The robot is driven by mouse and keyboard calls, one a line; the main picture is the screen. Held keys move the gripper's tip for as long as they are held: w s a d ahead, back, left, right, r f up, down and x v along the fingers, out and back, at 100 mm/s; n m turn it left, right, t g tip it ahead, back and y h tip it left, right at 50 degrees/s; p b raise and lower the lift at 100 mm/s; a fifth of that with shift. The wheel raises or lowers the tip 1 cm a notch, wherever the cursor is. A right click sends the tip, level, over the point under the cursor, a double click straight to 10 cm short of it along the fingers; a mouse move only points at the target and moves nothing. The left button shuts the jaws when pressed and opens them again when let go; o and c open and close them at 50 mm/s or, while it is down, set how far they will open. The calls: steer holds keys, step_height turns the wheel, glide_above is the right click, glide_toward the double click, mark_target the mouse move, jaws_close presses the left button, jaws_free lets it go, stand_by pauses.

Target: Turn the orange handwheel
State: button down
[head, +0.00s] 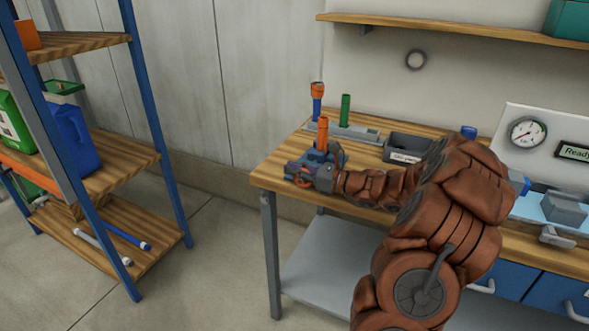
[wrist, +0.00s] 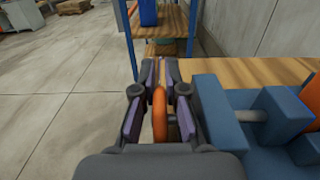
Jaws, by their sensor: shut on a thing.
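The orange handwheel (wrist: 160,115) shows edge-on in the wrist view, its rim running between the two fingers of my gripper (wrist: 158,78). My gripper is shut on the rim. In the head view my gripper (head: 298,172) is at the left end of the workbench, and only a small part of the handwheel (head: 303,183) shows beside the fingers. A blue valve body (wrist: 275,115) with a grey stem stands right of the wheel in the wrist view. Much of the wheel is hidden by my gripper.
The wooden workbench (head: 272,174) has its left edge close to my gripper. Behind stand an orange-topped pipe (head: 322,133), a green tube (head: 345,110) and a grey bin (head: 402,150). A blue-framed shelf (head: 150,130) stands left, with open floor between.

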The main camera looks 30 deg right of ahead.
steer(key=shift+w+r+p, duration=0.1)
steer(key=shift+r+p, duration=0.1)
steer(key=shift+p, duration=0.6)
steer(key=shift+a+g+h+p, duration=0.1)
steer(key=shift+g+h+p, duration=0.3)
steer(key=shift+g+p, duration=0.45)
steer(key=g+p, duration=0.1)
steer(key=p, duration=0.1)
steer(key=h+p, duration=0.1)
steer(key=p, duration=0.2)
steer(key=shift+w+a+f+g, duration=0.1)
steer(key=shift+w+f+g, duration=0.1)
steer(key=shift+f+g, duration=0.15)
steer(key=g+h+p, duration=0.1)
steer(key=p, duration=0.2)
steer(key=shift+f+g, duration=0.3)
steer(key=shift+f, duration=0.1)
steer(key=shift+f+p, duration=0.2)
steer(key=shift+p, duration=0.3)
steer(key=shift+f, duration=0.1)
steer(key=c, duration=1.5)
jaws_free()
